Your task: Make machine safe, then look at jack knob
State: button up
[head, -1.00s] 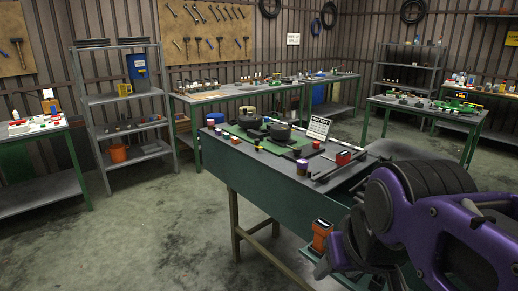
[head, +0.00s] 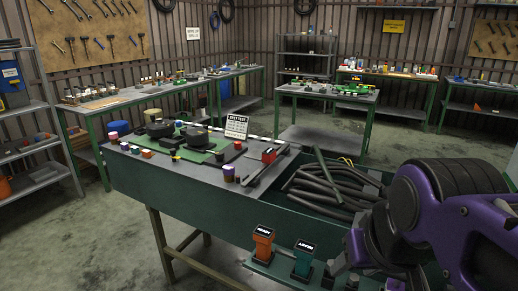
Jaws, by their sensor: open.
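The dark green bench-like machine (head: 190,213) fills the middle. On its front ledge stand an orange switch block (head: 262,243) labelled MAIN and a teal block (head: 304,260) whose label I cannot read surely. Their switch positions are too small to tell. No jack knob can be told apart for certain; a red block (head: 268,156) and a purple-sided cylinder (head: 228,173) sit on the top. My gripper (head: 342,262) is at lower right, right of the teal block, partly hidden by my purple arm. It looks open and holds nothing visible.
Dark hoses (head: 325,185) lie in the open trough at the machine's right. A sign (head: 236,127) and black round parts on a green mat (head: 200,155) are on its top. Side tables and shelves line the walls. The floor at left is clear.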

aim_at(219, 155)
jog(key=i+j+z, duration=0.3)
jog(key=j+z, duration=0.3)
jog(key=i+j+z, duration=0.1)
jog(key=j, duration=0.35)
jog(key=i+j, duration=0.15)
jog(key=j, duration=0.3)
jog(key=i+j+z, duration=0.15)
jog(key=j, duration=0.7)
jog(key=i+j, duration=0.2)
jog(key=j, duration=0.2)
jog(key=i+j, duration=0.25)
jog(key=j, duration=0.15)
jog(key=i+l+z, duration=0.15)
jog(key=k, duration=0.1)
jog(key=k+j, duration=0.25)
jog(key=j, duration=0.2)
jog(key=u, duration=0.05)
